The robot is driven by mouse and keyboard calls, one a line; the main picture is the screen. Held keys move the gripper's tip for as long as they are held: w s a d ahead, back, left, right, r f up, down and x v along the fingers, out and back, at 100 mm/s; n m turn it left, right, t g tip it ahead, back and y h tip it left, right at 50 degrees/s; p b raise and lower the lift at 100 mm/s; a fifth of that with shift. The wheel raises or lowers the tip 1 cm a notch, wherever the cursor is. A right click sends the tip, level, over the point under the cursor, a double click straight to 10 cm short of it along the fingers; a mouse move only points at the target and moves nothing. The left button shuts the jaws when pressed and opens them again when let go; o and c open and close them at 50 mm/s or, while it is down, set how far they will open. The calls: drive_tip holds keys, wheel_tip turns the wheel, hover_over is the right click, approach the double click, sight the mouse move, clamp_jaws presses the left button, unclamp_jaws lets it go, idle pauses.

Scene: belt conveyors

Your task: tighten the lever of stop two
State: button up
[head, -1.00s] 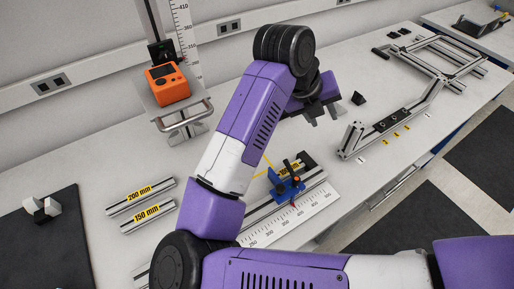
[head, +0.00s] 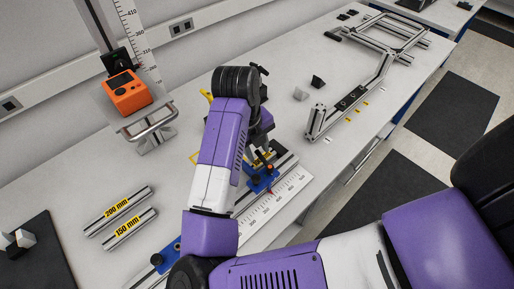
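A blue stop (head: 263,180) with a dark upright lever sits on the aluminium rail beside the white scale (head: 285,192). A second blue stop (head: 168,256) shows on the same rail at the lower left, partly behind my arm. I cannot read which of them is stop two. My gripper (head: 261,153) points down just above and at the right-hand stop's lever. The wrist and the lever overlap there, so the fingers, their opening and any contact are unclear.
Bars marked 200 mm (head: 118,208) and 150 mm (head: 130,227) lie on the left of the bench. An orange device (head: 128,93) stands on a bracket at the back. An aluminium frame (head: 372,65) lies at the right. The bench between has small dark and grey blocks.

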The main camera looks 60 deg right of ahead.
drive_tip(key=shift+f, duration=0.2)
clamp_jaws()
